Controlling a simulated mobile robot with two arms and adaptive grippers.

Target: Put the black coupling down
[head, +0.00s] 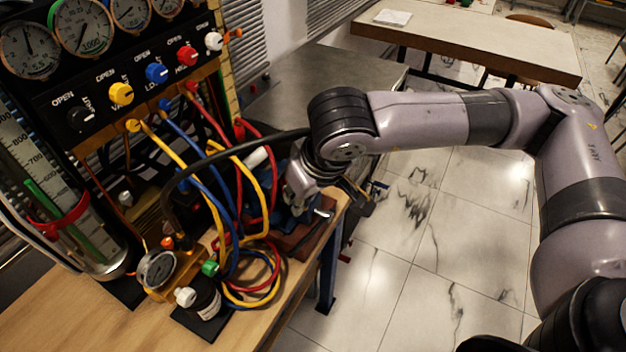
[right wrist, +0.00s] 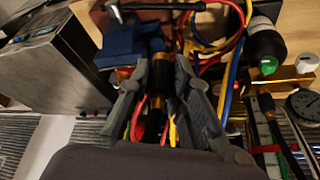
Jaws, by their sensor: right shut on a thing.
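My right gripper (head: 297,203) reaches down at the table's right edge, among the coloured hoses. In the right wrist view the same gripper (right wrist: 161,82) has its two fingers closed around a dark piece with brass-coloured bands, which looks like the black coupling (right wrist: 153,123). The fingers and crowded hoses partly cover it, and I cannot tell whether it touches anything below. In the head view the coupling is hidden by the gripper and hoses. My left gripper is in neither view.
A blue vise-like block (right wrist: 130,47) is close beside the fingers. Red, yellow and blue hoses (head: 250,270) loop on the wooden table (head: 80,315). A gauge panel (head: 130,85) stands left, with a small gauge (head: 158,268) in front. A black-bodied bottle (head: 204,298) stands near the front.

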